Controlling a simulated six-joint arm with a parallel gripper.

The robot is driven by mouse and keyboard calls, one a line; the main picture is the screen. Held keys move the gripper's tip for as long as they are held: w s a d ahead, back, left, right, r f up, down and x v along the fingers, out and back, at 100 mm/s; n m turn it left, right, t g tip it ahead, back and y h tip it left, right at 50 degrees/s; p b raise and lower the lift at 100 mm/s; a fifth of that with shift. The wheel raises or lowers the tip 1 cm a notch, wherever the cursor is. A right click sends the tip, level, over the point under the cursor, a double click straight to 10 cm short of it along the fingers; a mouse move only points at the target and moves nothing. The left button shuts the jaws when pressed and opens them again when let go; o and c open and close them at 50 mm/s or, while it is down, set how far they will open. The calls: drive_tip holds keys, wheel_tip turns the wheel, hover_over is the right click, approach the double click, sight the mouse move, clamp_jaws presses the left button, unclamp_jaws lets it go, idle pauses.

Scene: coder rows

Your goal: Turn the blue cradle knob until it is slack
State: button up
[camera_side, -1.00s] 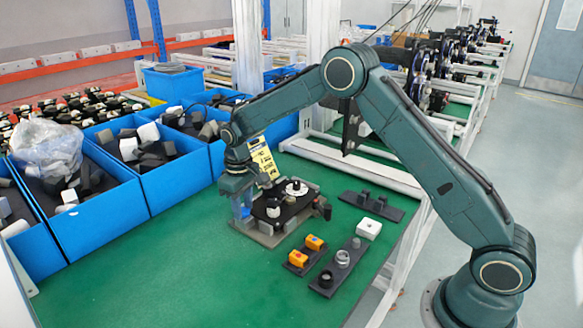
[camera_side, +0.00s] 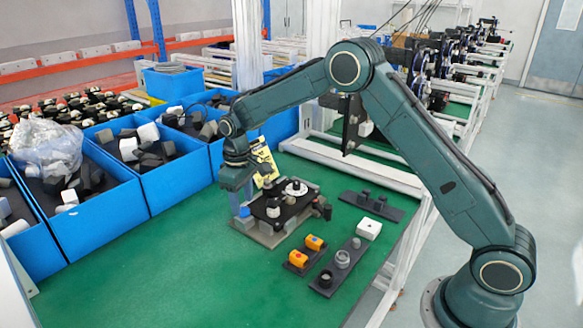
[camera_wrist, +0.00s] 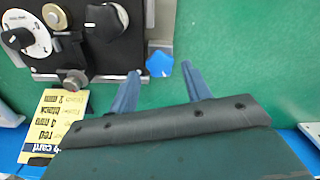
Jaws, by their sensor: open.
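The blue cradle knob (camera_wrist: 160,64) shows in the wrist view as a small blue piece at the edge of the dark fixture (camera_wrist: 68,57). In the side view the knob (camera_side: 244,212) stands at the fixture's left end. My gripper (camera_wrist: 160,71) is open, with its two blue-grey fingers pointing toward the knob, one on each side of it in the picture. In the side view my gripper (camera_side: 236,193) is above the knob and appears clear of it. The wrist view does not show the height between fingertips and knob.
The fixture carries a white dial (camera_wrist: 28,37) and a black knob (camera_wrist: 104,20). A yellow printed card (camera_side: 264,160) stands behind it. Blue bins (camera_side: 115,210) line the left. Green table in front is clear.

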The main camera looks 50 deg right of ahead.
sight(245, 210)
drive_tip(key=shift+r, duration=1.5)
drive_tip(key=shift+s+r, duration=0.2)
drive_tip(key=shift+r, duration=0.25)
drive_tip(key=s+d+r+m+t, duration=0.1)
drive_tip(key=s+r+t, duration=0.2)
drive_tip(key=s+r, duration=1.3)
drive_tip(key=s+d+m+t, duration=0.1)
drive_tip(key=s+m+t, duration=0.1)
drive_tip(key=s, duration=1.8)
drive_tip(key=shift+s+r+t, duration=0.2)
drive_tip(key=shift+s+t, duration=0.1)
